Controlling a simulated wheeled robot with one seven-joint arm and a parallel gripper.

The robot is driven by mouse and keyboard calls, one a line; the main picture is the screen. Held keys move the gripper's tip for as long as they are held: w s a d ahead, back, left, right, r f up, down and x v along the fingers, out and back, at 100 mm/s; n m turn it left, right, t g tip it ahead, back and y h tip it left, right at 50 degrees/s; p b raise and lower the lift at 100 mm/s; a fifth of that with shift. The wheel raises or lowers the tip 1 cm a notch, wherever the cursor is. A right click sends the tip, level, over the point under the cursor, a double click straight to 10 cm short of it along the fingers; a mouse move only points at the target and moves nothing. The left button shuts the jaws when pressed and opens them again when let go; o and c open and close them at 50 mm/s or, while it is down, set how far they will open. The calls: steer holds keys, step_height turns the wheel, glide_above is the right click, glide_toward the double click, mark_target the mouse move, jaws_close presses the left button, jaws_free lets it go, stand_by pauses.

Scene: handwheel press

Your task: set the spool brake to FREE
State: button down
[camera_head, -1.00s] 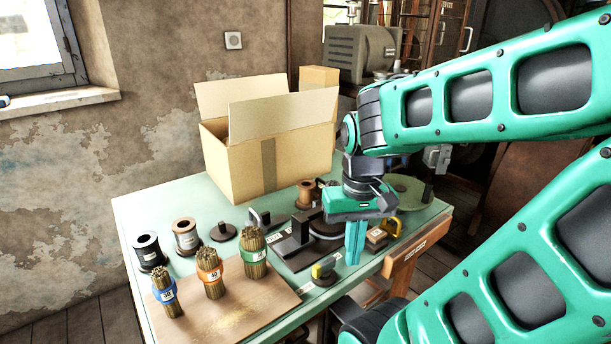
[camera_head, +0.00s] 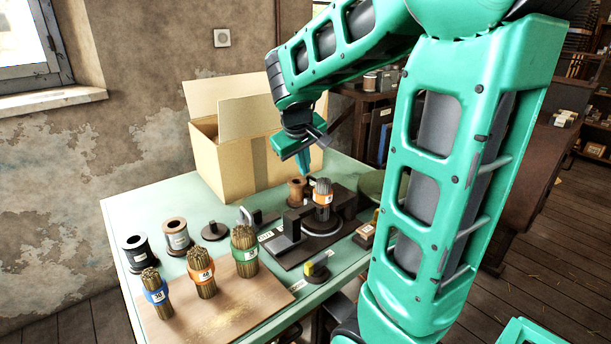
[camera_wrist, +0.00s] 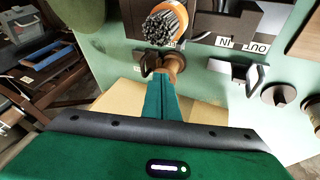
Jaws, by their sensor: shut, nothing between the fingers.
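A copper-coloured spool (camera_head: 297,190) stands at the back of the green table, behind the press. It also shows in the wrist view (camera_wrist: 175,64), with a dark lever-like part (camera_wrist: 148,64) beside it. No FREE marking is readable, and I cannot tell how that part is set. My gripper (camera_head: 302,172) points down, shut and empty, just above and behind the spool. In the wrist view its fingers (camera_wrist: 161,88) are together close to the spool and the dark part; contact cannot be told. My arm hides the table's right end.
An orange-banded bundle (camera_head: 323,198) stands on the round press plate, close to my gripper. A cardboard box (camera_head: 232,165) stands behind left. A slider with IN and OUT labels (camera_wrist: 257,47) lies nearby. A yellow-topped knob (camera_head: 317,270) sits at the front edge.

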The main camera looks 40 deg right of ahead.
steer(key=shift+t+h, duration=0.3)
steer(key=shift+h, duration=0.2)
steer(key=w+d+f, duration=0.1)
steer(key=d+f, duration=0.1)
steer(key=w+d+f, duration=0.2)
steer(key=f, duration=0.1)
steer(key=w+d+f, duration=0.2)
steer(key=shift+w+d+f, duration=0.15)
steer(key=shift+w+d, duration=0.1)
steer(key=shift+d, duration=0.05)
